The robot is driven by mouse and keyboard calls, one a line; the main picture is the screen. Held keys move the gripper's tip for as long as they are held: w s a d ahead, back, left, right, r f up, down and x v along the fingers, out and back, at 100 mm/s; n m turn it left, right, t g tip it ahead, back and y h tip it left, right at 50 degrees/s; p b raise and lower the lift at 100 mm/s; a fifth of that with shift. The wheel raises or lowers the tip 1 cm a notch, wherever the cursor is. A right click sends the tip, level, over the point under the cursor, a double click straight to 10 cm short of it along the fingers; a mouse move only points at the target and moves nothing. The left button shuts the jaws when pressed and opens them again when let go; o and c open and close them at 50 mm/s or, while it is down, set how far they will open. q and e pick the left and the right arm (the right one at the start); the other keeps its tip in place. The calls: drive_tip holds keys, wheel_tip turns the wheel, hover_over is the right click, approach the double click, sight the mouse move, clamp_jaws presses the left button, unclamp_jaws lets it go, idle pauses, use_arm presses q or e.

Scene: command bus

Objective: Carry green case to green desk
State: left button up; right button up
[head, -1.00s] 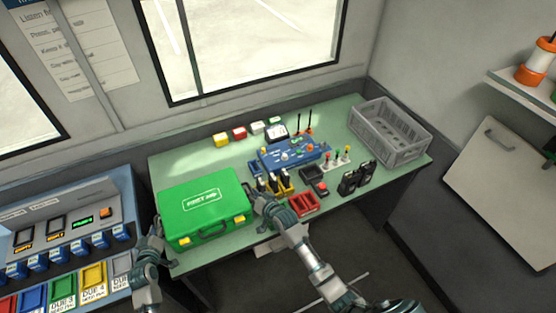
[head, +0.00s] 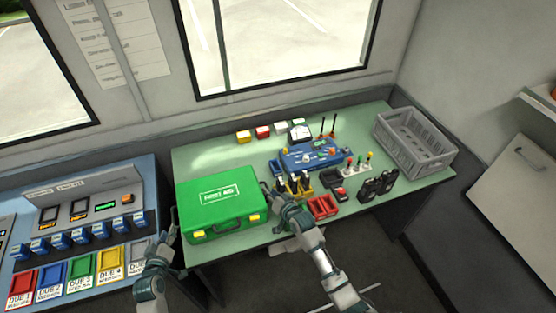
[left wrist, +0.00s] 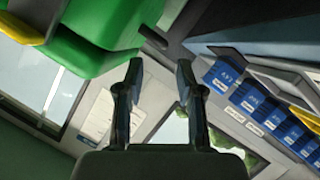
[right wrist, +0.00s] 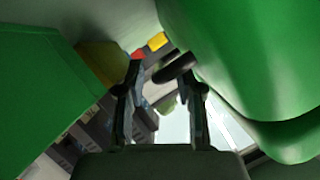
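The green first aid case (head: 208,213), with yellow latches, appears to sit at the left end of the green desk (head: 345,110). My left gripper (head: 172,232) is beside the case's left end. In the left wrist view its fingers (left wrist: 158,68) are spread and empty, with the case (left wrist: 110,35) at upper left and a dark bar at its end. My right gripper (head: 276,198) is at the case's right end. In the right wrist view its fingers (right wrist: 166,75) are spread, with a dark handle-like bar (right wrist: 175,68) near the tips beside the case (right wrist: 240,60).
A blue console (head: 90,205) with coloured bins stands left of the desk. A blue device (head: 312,154), red trays (head: 323,207) and black radios (head: 378,186) crowd the desk to the right of the case. A grey crate (head: 415,142) stands at the far right end.

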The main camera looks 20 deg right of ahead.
drive_tip(key=v, duration=1)
drive_tip(key=shift+s+d, duration=0.1)
drive_tip(key=shift+s+d+r, duration=0.15)
drive_tip(key=shift+s+d, duration=0.15)
drive_tip(key=shift+s, duration=0.3)
drive_tip(key=shift+a, duration=0.15)
